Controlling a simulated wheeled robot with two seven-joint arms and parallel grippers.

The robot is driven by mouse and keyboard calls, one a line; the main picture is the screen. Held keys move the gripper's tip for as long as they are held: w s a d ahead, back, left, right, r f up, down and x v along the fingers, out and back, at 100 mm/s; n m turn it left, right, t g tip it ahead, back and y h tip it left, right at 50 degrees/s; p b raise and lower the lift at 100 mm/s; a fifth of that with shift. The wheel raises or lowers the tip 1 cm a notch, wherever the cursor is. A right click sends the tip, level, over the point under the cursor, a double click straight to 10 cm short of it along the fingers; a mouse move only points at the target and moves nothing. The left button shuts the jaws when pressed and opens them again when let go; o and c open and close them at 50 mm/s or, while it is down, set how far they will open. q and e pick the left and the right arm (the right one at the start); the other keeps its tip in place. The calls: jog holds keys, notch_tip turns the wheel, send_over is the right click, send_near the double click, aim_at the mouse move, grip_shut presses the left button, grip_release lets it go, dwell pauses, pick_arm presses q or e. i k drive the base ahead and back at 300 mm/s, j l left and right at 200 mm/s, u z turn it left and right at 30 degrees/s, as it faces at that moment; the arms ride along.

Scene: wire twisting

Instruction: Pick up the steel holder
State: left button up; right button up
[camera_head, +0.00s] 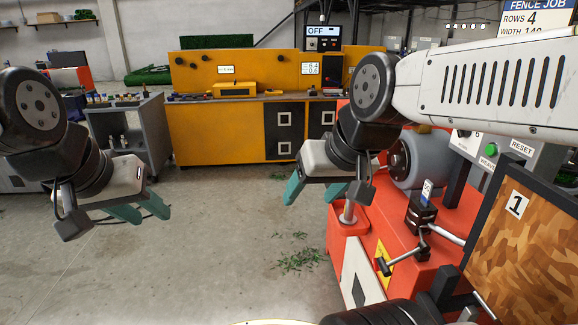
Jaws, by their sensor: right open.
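A short pale steel-coloured upright piece (347,213), which may be the steel holder, stands in a red cup-like pocket (349,228) on the red machine's near left corner. My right gripper (314,195) is open and empty, its teal fingers pointing down just left of and above that piece; I cannot tell the exact gap. The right gripper's body hides part of the area behind. My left gripper (153,214) hangs far to the left over open floor, its teal fingers apart and nothing between them.
A yellow workbench (225,135) and grey cart (140,135) stand behind. The middle floor is clear except for green scraps (298,260).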

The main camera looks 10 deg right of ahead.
aim_at(348, 218)
jog(key=i+j+z, duration=0.45)
jog(key=j, duration=0.15)
jog(key=i+j+z, duration=0.1)
jog(key=j+z, duration=0.15)
jog(key=i+j+z, duration=0.25)
jog(key=i+j, duration=0.3)
jog(key=i, duration=0.1)
